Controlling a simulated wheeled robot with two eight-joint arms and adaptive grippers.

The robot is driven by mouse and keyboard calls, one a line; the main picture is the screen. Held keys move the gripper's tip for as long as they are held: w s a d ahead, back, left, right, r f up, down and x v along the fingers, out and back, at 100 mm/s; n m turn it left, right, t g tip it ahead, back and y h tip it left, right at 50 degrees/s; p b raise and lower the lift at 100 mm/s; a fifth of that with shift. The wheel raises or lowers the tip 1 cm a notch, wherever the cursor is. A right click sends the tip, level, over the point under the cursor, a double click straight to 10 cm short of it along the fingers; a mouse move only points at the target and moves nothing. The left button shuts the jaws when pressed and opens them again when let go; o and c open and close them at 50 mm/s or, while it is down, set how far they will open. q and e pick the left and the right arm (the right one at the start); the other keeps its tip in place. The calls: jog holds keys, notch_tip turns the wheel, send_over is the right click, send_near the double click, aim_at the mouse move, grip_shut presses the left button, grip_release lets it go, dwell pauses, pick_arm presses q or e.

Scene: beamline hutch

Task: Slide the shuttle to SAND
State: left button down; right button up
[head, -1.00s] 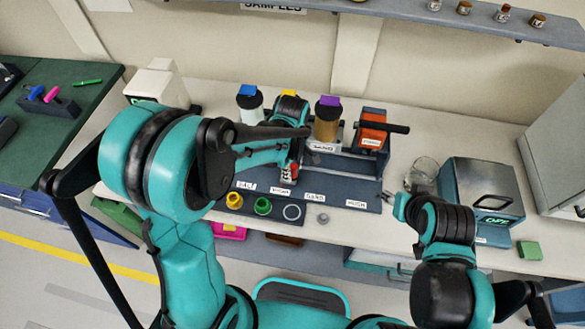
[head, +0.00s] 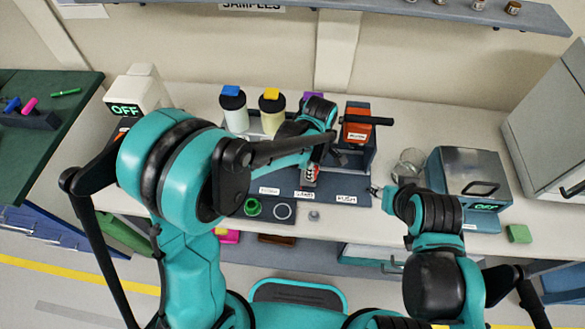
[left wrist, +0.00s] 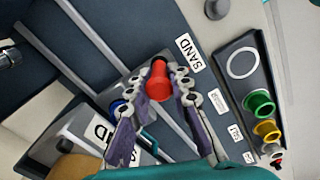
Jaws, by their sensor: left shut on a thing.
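The shuttle's red knob (left wrist: 158,80) is between the fingers of my left gripper (left wrist: 160,92) in the left wrist view, and the gripper is shut on it. The white SAND label (left wrist: 188,53) is beside the knob, about level with it along the rails. In the head view my left gripper (head: 312,174) is just behind the SAND label (head: 305,195), and my own arm hides most of the shuttle. The RUSH label (head: 346,199) is to the right. My right gripper (head: 378,193) is near the board's right end; its jaws are too small to judge.
Jars with blue (head: 232,91) and yellow (head: 271,95) caps stand behind the rails; a purple-capped one is partly hidden. An orange unit (head: 357,122) with a black handle is at right. A glass beaker (head: 408,165) and a grey OFF box (head: 470,175) stand further right.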

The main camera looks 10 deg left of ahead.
pick_arm(q)
jog(key=shift+d, duration=0.65)
jog(key=c, duration=1.5)
grip_release()
jog(key=shift+r, duration=0.15)
notch_tip(320, 180, up, 12)
jog(key=shift+f, duration=0.1)
jog(key=shift+a, duration=0.1)
